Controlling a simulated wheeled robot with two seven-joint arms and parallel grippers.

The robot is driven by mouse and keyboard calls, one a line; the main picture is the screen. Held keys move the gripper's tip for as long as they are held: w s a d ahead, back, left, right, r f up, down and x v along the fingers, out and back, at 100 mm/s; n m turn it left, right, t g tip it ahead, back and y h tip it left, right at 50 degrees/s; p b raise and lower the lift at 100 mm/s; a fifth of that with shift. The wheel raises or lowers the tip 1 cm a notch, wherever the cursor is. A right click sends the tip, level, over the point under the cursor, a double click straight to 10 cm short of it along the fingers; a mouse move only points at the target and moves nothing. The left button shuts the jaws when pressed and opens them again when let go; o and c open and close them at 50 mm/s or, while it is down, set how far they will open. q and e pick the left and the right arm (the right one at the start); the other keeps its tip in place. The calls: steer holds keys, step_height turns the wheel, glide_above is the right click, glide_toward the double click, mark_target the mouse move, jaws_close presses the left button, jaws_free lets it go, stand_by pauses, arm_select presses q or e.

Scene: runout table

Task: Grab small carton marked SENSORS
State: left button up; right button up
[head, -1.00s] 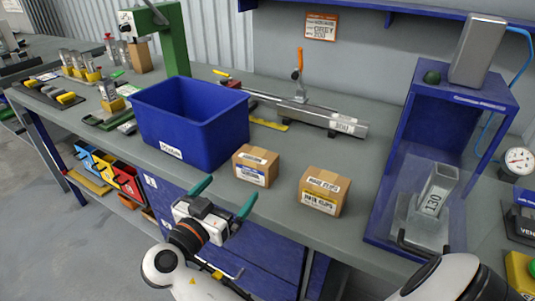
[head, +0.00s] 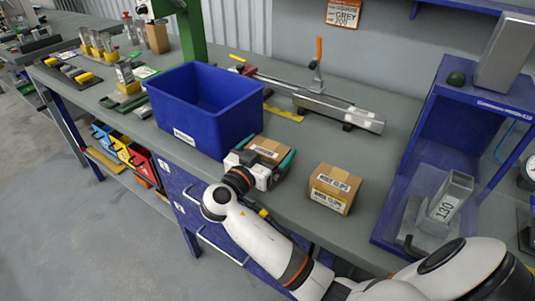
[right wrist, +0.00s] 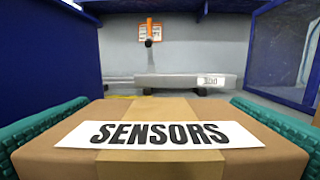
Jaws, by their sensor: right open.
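The small carton marked SENSORS (right wrist: 160,134) fills the lower part of the right wrist view. It is brown, with tan tape and a white label. In the head view the carton (head: 268,150) stands on the grey table just right of the blue bin, partly hidden by my right gripper (head: 264,157). The gripper is open, with one teal finger on each side of the carton. In the right wrist view the teal fingers lie close along its left and right sides; I cannot tell whether they touch it. My left gripper is not in view.
A second brown carton (head: 333,189), labelled as clips, stands to the right near the front edge. The blue bin (head: 204,112) is close on the left. A metal bar fixture (head: 338,110) lies behind. A blue frame (head: 462,110) stands at right.

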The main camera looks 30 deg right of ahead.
steer(key=shift+x, duration=0.95)
steer(key=c, duration=0.8)
steer(key=shift+o, duration=0.2)
